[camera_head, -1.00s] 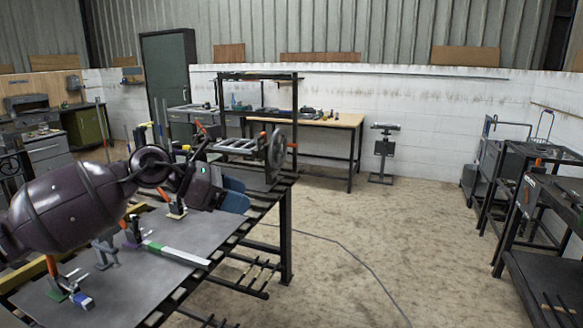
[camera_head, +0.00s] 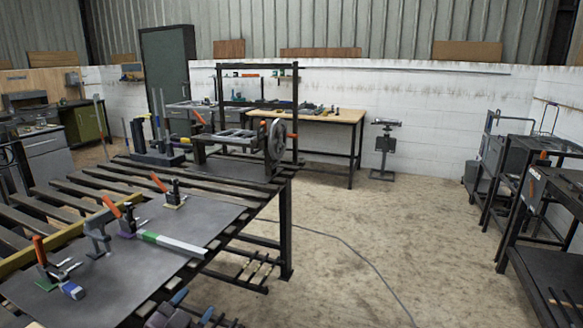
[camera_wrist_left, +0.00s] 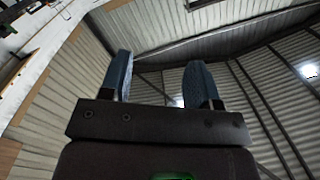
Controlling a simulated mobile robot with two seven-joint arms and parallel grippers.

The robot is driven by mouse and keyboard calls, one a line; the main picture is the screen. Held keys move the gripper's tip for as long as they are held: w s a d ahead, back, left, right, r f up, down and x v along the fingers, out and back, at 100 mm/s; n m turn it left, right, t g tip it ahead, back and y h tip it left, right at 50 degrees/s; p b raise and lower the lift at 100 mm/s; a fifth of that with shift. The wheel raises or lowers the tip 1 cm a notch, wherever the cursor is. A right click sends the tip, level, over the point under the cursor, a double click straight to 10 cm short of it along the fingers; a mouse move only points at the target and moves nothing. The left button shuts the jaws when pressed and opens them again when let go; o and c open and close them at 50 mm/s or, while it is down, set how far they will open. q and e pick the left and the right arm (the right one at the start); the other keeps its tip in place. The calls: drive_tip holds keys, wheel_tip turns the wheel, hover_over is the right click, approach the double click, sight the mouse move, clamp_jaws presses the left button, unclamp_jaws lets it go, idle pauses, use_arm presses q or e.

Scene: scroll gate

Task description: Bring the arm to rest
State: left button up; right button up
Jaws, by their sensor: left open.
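My left gripper (camera_head: 190,308) shows at the bottom edge of the head view, low in front of the slatted welding table (camera_head: 85,187). Only its blue fingertips and part of its dark body are in the picture. In the left wrist view its two blue fingers (camera_wrist_left: 160,80) stand apart with nothing between them, so it is open and empty. Behind them that view shows the corrugated wall and roof, so the gripper points upward. The rest of my left arm is out of the head view. My right gripper is not in view.
A dark metal plate (camera_head: 145,245) on the table carries several orange-handled clamps and a green-and-white bar (camera_head: 172,243). A vise-like frame with a handwheel (camera_head: 276,141) stands at the table's far end. Black carts (camera_head: 545,215) stand at the right. The floor between is open, crossed by a cable.

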use_arm(q)
drive_tip(key=s+a+f+n+g+y+b, duration=0.1)
drive_tip(key=s+a+f+n+g+y, duration=0.1)
drive_tip(key=s+f, duration=1)
drive_tip(key=s+a+f+n+g+y+b, duration=0.2)
drive_tip(key=s+a+f+n+g+y, duration=0.1)
drive_tip(key=s+f, duration=0.9)
drive_tip(key=a+f+n+g, duration=0.1)
drive_tip(key=a+n, duration=0.1)
drive_tip(key=n, duration=0.1)
drive_tip(key=shift+s+a+f, duration=0.3)
drive_tip(key=shift+s, duration=0.1)
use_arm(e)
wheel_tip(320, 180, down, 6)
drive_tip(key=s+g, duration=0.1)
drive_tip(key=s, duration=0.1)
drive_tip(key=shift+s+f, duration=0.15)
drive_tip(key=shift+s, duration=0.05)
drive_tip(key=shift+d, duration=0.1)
use_arm(q)
drive_tip(key=shift+c, duration=1.1)
